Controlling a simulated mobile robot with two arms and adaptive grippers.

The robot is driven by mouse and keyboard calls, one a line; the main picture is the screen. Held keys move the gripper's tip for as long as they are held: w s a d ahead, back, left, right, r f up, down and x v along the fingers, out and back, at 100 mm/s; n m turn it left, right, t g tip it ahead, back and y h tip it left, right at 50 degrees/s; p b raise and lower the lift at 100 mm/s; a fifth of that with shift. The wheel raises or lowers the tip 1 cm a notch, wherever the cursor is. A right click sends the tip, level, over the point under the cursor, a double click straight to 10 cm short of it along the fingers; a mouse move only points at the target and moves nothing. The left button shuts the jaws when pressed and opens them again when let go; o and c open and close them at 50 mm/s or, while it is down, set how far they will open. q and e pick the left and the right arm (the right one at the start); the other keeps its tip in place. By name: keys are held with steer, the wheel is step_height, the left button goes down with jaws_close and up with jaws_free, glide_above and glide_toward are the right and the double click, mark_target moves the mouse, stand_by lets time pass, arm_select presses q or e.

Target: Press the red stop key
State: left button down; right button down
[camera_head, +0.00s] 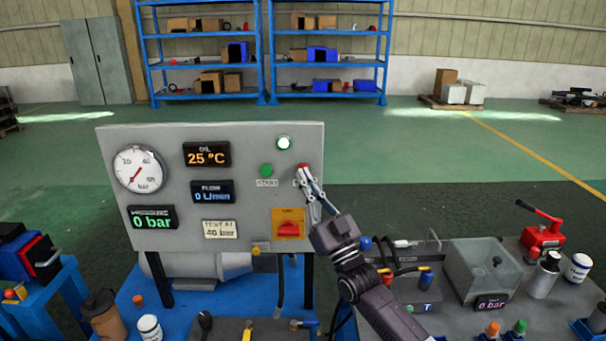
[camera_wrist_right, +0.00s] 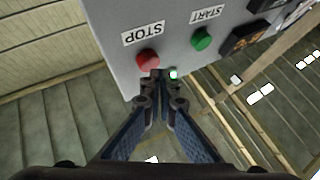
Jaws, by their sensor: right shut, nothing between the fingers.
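The red stop key (camera_wrist_right: 148,59) is a round button beside the STOP label on the grey control panel (camera_head: 250,150). In the head view the key (camera_head: 302,167) is mostly hidden behind my right gripper's fingertips. My right gripper (camera_head: 304,174) is shut and empty, its tips at the panel's right side. In the wrist view its tips (camera_wrist_right: 160,76) lie just beside and below the red key and overlap its edge; I cannot tell whether they touch it. The green start key (camera_wrist_right: 202,39) is next to it. My left gripper is not in view.
A lit lamp (camera_head: 284,143) sits above the keys. A red switch on a yellow plate (camera_head: 288,224) is below them. A clear tank (camera_head: 483,270) and a red hand pump (camera_head: 541,236) stand on the bench at right. Blue shelves (camera_head: 265,60) are far behind.

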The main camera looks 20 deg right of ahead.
steer(key=shift+w+d+b, duration=0.2)
steer(key=shift+w+b, duration=0.35)
steer(key=shift+w, duration=0.05)
stand_by(0.7)
steer(key=shift+s, duration=0.15)
stand_by(0.3)
steer(key=shift+s+a+p, duration=0.3)
steer(key=shift+s+p, duration=0.45)
steer(key=s+p, duration=0.1)
steer(key=s, duration=0.1)
steer(key=s+a+p, duration=0.1)
steer(key=s+p, duration=0.1)
steer(key=shift+s+a, duration=0.2)
steer(key=shift+s, duration=0.2)
